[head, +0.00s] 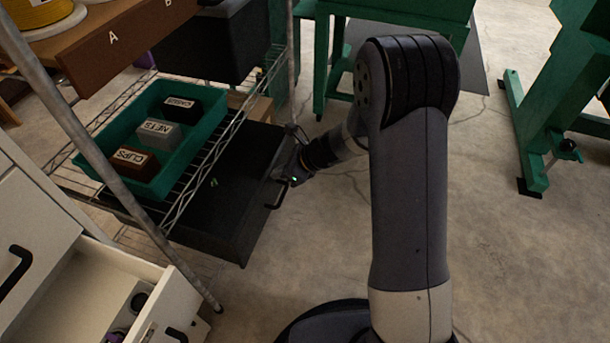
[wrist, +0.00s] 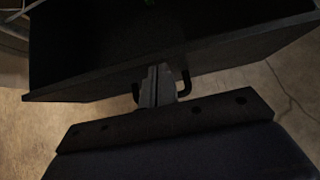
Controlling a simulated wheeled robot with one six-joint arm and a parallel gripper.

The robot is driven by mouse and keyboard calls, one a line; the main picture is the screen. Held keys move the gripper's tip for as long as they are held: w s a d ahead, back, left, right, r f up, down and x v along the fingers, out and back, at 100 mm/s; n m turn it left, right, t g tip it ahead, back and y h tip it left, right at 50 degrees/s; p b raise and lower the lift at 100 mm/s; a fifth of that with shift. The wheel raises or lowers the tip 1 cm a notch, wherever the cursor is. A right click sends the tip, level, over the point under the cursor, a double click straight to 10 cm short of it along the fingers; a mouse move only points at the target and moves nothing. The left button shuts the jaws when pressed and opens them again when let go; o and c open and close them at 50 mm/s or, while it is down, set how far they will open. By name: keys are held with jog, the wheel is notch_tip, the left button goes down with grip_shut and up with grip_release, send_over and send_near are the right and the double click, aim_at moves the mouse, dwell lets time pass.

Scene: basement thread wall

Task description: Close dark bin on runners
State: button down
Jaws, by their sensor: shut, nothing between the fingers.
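The dark bin (head: 226,214) sits low under the wire shelf in the head view and sticks out to the right of it, pulled open. A few small green things lie inside it. Its front panel (wrist: 225,50) fills the upper part of the wrist view, with a black handle (head: 277,194) on the front. My gripper (wrist: 157,72) is shut and empty, its fingertips close to the front panel, between the two ends of the handle. In the head view my gripper (head: 291,174) is at the bin's front. I cannot tell whether the tips touch the panel.
A green tray (head: 184,162) with labelled blocks, one reading CLIPS, stands on the wire shelf above the bin. A white drawer (head: 110,285) stands open at lower left. A slanted metal post (head: 105,160) crosses the left side.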

jog(key=w+a+p, duration=0.2)
jog(key=w+a, duration=0.2)
jog(key=a, duration=0.7)
